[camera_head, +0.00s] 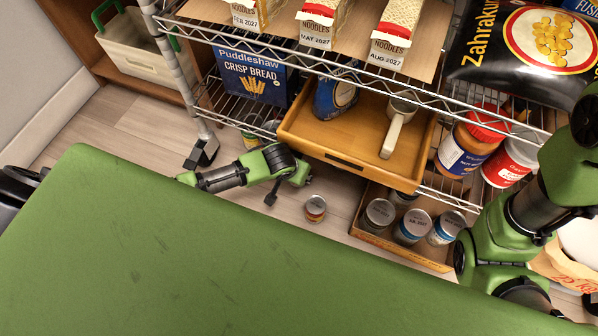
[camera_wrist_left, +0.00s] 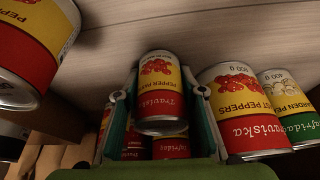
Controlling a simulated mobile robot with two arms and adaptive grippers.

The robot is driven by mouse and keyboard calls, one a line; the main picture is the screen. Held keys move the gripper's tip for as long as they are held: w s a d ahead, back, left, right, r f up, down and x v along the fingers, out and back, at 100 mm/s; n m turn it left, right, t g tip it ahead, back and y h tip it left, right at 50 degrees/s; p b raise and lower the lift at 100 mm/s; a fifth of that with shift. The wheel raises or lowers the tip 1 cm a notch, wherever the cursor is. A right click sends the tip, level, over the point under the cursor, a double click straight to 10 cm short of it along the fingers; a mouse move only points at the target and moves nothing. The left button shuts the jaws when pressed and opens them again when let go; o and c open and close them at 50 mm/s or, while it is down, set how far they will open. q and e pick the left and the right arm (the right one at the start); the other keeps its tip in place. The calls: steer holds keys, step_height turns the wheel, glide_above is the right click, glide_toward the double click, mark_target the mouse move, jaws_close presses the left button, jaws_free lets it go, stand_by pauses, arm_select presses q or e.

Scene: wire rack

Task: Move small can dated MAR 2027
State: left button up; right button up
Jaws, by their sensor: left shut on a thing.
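In the left wrist view my left gripper (camera_wrist_left: 160,94) is shut on a small red and yellow pepper can (camera_wrist_left: 160,88), with one green finger on each side of it. No date shows on this can. In the head view my left arm reaches low beneath the rack's edge, and its fingertips and the held can are hidden there. A small can (camera_head: 316,208) with an orange-brown label stands alone on the floor, right of my left wrist; its date is too small to read. My right arm shows at the right, its gripper out of view.
More cans crowd the held one, including a larger pepper can (camera_wrist_left: 240,110) and a garden can (camera_wrist_left: 288,105). A wooden drawer (camera_head: 343,162) overhangs nearby. Floor shows around the lone can.

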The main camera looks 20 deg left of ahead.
arm_select(q)
steer(key=shift+w+a+r, duration=0.2)
steer(key=shift+w, duration=0.25)
steer(key=o, duration=1.3)
steer(key=shift+w, duration=0.1)
steer(key=shift+s+d+r, duration=0.1)
steer(key=shift+s+r, duration=0.1)
steer(key=shift+r, duration=0.05)
steer(key=shift+v, duration=1.1)
steer(key=s, duration=0.8)
steer(key=s+a, duration=0.1)
steer(key=s, duration=0.4)
steer(key=shift+f, duration=0.2)
